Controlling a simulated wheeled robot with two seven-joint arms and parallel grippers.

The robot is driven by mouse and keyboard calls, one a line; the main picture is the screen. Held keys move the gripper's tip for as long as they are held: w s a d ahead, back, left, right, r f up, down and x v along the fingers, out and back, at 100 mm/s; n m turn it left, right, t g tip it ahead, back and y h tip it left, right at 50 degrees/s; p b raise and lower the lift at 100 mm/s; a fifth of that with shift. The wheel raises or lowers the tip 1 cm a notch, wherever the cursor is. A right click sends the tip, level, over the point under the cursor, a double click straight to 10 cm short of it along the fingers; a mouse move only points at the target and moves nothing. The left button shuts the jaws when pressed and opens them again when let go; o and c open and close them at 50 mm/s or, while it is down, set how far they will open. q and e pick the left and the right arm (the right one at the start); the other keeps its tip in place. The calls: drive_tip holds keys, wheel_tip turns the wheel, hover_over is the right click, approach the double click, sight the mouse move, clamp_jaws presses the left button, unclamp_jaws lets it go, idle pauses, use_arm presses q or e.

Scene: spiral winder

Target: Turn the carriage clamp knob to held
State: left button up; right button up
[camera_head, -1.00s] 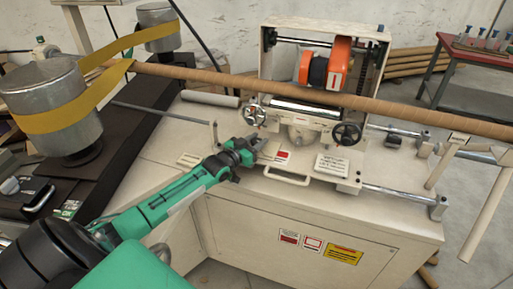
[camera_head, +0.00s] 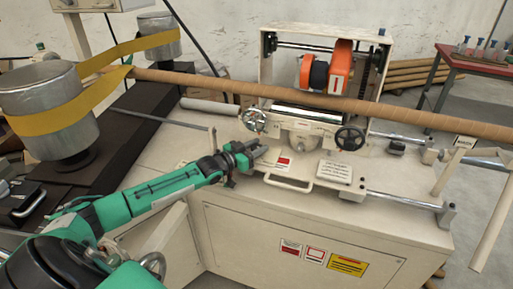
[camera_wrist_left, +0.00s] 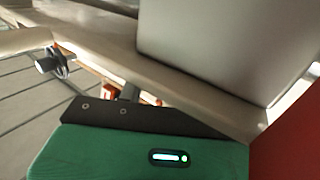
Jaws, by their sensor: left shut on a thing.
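My left gripper (camera_head: 255,150) reaches in from the left over the pale carriage (camera_head: 322,128) in the head view. Its jaws are shut on a small part at the carriage's front left, below the left handwheel (camera_head: 255,121). That part is the carriage clamp knob by its place; jaws and wrist hide it almost wholly, so its setting cannot be read. In the left wrist view my green gripper casing (camera_wrist_left: 150,155) fills the bottom, and the fingertips do not show. My right gripper is out of view.
A brown tube (camera_head: 400,112) crosses above the carriage. A dark handwheel (camera_head: 350,138) sits to the right. A white bow handle (camera_head: 287,183) and a labelled plate (camera_head: 335,172) lie in front. A metal drum with yellow band (camera_head: 48,100) stands at left.

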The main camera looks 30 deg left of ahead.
use_arm(q)
drive_tip(key=shift+f, duration=0.1)
drive_tip(key=o, duration=1)
drive_tip(key=shift+s, duration=0.1)
drive_tip(key=v, duration=1.3)
drive_tip(key=shift+s+a, duration=0.15)
drive_tip(key=shift+s, duration=0.05)
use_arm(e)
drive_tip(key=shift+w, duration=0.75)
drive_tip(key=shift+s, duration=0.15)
